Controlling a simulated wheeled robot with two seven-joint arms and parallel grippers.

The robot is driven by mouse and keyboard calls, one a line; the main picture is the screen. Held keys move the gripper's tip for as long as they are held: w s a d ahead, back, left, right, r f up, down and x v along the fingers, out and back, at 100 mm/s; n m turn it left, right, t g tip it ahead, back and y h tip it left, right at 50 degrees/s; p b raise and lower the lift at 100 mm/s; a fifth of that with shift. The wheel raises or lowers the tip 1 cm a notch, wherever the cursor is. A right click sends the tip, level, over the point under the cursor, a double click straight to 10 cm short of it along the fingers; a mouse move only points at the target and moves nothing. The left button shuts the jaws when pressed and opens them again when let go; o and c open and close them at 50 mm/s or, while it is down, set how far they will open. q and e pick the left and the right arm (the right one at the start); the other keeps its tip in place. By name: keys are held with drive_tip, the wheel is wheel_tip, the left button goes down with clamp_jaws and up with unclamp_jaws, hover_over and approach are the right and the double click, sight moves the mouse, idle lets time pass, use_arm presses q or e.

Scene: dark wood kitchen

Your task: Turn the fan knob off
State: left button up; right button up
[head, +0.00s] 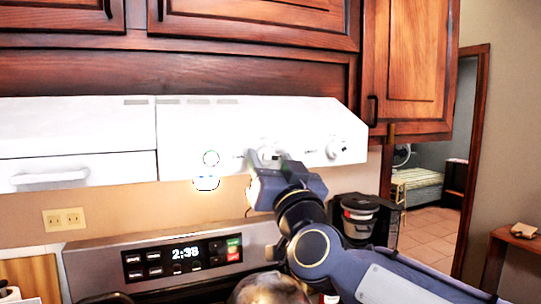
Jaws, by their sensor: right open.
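A white range hood (200,130) hangs under the wooden cabinets. The right knob is fully visible and apart from the gripper. My left gripper is not in view.
The stove's control panel (182,254) stands below the hood. A dark coffee maker (359,217) stands behind my right arm. Wooden cabinets (255,22) close off the space above. A shiny rounded thing (268,290) shows at the bottom edge. A doorway opens at the right.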

drive_tip(key=shift+w+a+r, duration=0.15)
drive_tip(key=shift+w, duration=0.4)
drive_tip(key=shift+c, duration=0.2)
drive_tip(key=c, duration=0.9)
drive_tip(key=shift+c, duration=0.2)
